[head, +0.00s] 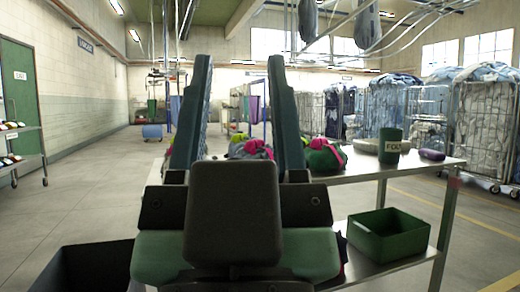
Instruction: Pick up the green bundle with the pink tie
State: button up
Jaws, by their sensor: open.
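My gripper (240,62) fills the middle of the head view, its two long dark green fingers spread wide with a gap between them. A green bundle with a pink tie (325,158) sits on the metal table (345,176), just right of the right finger, which hides its left part. Between the fingers, farther off, a dark greyish bundle with a pink tie (250,150) shows, with a bit of yellow-green beside it. The gripper body hides the lower part of this area. No contact between the fingers and any bundle can be made out.
A dark green labelled container (390,146), a flat beige-grey item (365,146) and a purple item (431,155) stand on the table's right part. A green bin (388,236) sits on its lower shelf. Wheeled laundry cages (482,130) stand right. Floor at left is mostly clear.

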aim_at(321, 156)
jog(key=i, duration=1)
jog(key=k+j, duration=0.1)
jog(key=j, duration=0.45)
jog(key=k+j, duration=0.1)
jog(key=j, duration=0.5)
